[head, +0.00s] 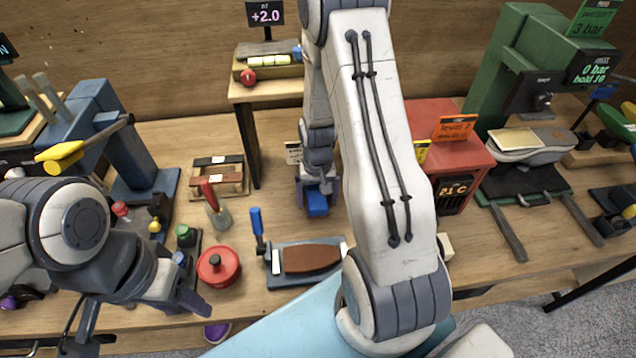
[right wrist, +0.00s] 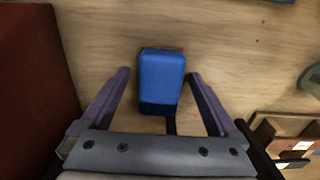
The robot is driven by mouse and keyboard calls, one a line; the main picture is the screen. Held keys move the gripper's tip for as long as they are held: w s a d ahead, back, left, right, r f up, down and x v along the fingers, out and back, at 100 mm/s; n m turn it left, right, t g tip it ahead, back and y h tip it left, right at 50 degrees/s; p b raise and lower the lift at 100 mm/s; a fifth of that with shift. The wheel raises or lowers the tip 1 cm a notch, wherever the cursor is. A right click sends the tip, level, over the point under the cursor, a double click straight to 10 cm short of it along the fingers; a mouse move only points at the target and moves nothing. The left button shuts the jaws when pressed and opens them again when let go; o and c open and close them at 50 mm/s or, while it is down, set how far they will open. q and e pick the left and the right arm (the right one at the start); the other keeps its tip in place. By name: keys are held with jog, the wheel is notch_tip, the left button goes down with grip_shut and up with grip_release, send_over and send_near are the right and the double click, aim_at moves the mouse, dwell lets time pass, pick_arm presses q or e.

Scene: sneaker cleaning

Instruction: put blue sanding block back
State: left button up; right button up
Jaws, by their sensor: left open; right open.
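The blue sanding block (head: 316,204) lies on the wooden bench top in the middle of the head view. In the right wrist view the blue block (right wrist: 161,75) appears between the two fingers of my right gripper (right wrist: 159,74), with bare wood on both sides. My right gripper (head: 317,192) is open over the block and does not grip it; the upper arm hides part of this area. A wooden rack (head: 235,187) with dark and light blocks stands left of it. My left gripper (head: 137,316) is open and empty at the front left.
A brown sole piece lies on a grey holder (head: 275,268) near the front edge. A red pot (head: 218,267) and a brush in a glass (head: 219,216) stand to the left. A red heater box (head: 455,150) stands right of the arm. Wood around the block is clear.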

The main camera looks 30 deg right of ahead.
aim_at(318, 199)
notch_tip(318, 199, up, 11)
jog(key=s+a+r+n, duration=0.3)
jog(key=a, duration=0.5)
jog(key=s+a+r+n, duration=0.2)
jog(key=a+r+n, duration=0.1)
jog(key=a, duration=0.5)
jog(key=s+a+r+n, duration=0.1)
jog(key=s+a+n, duration=0.2)
jog(key=s, duration=0.3)
jog(key=s+a+r+n+y, duration=0.1)
jog(key=s+a+r+n, duration=0.1)
jog(key=s+a, duration=0.3)
jog(key=s+n, duration=0.1)
jog(key=s, duration=0.1)
jog(key=shift+s+r+n+b, duration=0.15)
jog(key=shift+s+n+b, duration=0.15)
jog(key=shift+b, duration=0.1)
jog(key=shift+a, duration=0.1)
